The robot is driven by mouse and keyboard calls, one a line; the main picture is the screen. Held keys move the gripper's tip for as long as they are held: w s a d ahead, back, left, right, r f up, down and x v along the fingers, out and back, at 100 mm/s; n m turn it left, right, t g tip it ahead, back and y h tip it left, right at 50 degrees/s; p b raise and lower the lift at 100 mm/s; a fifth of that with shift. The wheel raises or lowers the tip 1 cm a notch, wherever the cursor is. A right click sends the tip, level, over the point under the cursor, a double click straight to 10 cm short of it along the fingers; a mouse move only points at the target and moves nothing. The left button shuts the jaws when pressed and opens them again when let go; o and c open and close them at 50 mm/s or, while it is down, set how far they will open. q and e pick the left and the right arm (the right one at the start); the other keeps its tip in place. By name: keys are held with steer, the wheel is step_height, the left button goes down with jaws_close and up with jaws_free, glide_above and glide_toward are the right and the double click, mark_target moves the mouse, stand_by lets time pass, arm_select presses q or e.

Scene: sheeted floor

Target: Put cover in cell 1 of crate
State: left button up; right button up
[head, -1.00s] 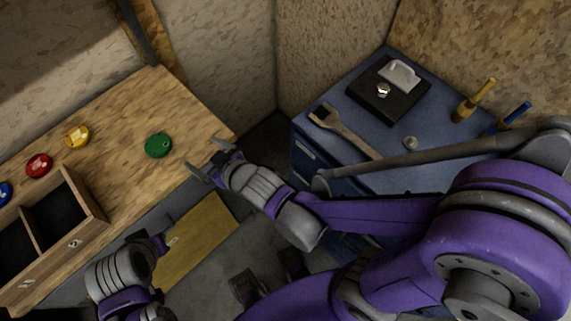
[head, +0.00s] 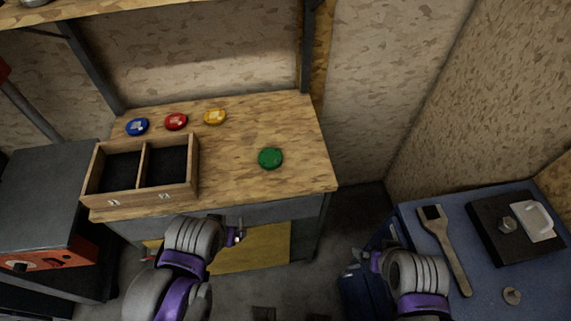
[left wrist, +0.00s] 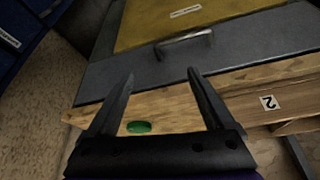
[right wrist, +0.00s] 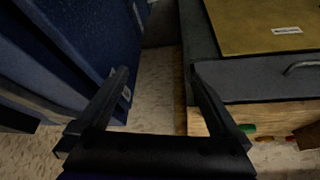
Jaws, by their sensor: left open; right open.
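The likely cover is a pale grey plate with a raised handle (head: 538,222), lying on a black board (head: 488,247) on the blue cabinet at right. The wooden crate (head: 150,196) stands at the front left of the wooden bench, with two dark, empty-looking cells. My left gripper (head: 239,236) is open and empty before the bench. My right gripper (head: 364,257) is open and empty between bench and cabinet, left of the cover.
Blue (head: 137,126), red (head: 176,121), yellow (head: 215,117) and green (head: 270,158) round pieces lie on the bench. A shelf post (head: 307,50) rises behind the bench.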

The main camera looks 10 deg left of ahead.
arm_select(q)
steer(key=shift+o, duration=0.6)
steer(key=w+d+r+n+g+y, duration=0.1)
steer(key=w+d+n+y, duration=0.1)
steer(key=w, duration=0.4)
steer(key=shift+w+d+r+n+y+b, duration=0.15)
steer(key=shift+w+n+y+b, duration=0.15)
steer(key=shift+w+y+b, duration=0.1)
steer(key=n+t+y+b, duration=0.1)
steer(key=n+t+y, duration=0.2)
steer(key=n+y, duration=0.3)
glide_toward(270, 157)
steer(key=shift+w+a+f+n+h, duration=0.15)
steer(key=shift+a+f+n, duration=0.1)
steer(key=shift+a, duration=0.2)
steer(key=shift+w+a+f+n+h, duration=0.15)
steer(key=shift+a+f+n, duration=0.1)
steer(key=shift+a, duration=0.2)
steer(key=shift+b+x, duration=0.3)
steer(key=shift+x, duration=2.7)
steer(key=shift+w+d, duration=0.15)
steer(key=c, duration=1.3)
steer(key=shift+r, duration=0.1)
